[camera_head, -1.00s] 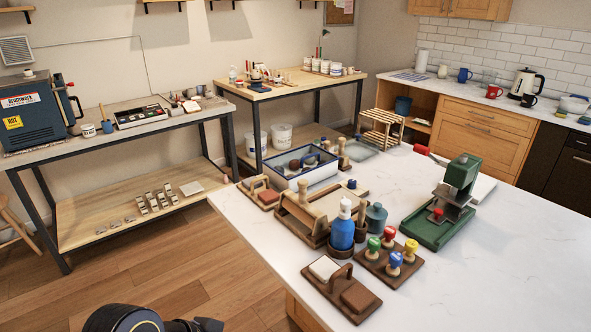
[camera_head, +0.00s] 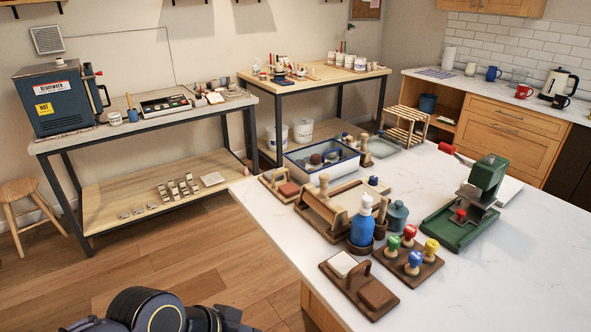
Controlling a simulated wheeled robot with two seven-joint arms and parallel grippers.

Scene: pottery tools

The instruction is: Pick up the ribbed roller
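I cannot single out the ribbed roller for certain; ribs are too small to tell at this distance. A wooden frame (camera_head: 323,214) with a roller-like bar stands on the white marble-topped table (camera_head: 470,285), left of the blue bottle (camera_head: 362,226). Small upright wooden tools (camera_head: 366,152) stand behind it, by the blue-rimmed tray (camera_head: 296,165). Part of a dark arm of mine shows at the bottom left, off the table and apart from the tools. Neither gripper's fingers are in view.
A stamp rack (camera_head: 412,263) with coloured knobs and a brown block holder (camera_head: 357,288) stand near the front edge. A green press (camera_head: 468,211) stands to the right. The table's front right is clear. A stool (camera_head: 22,196) and workbench (camera_head: 150,127) are at the left.

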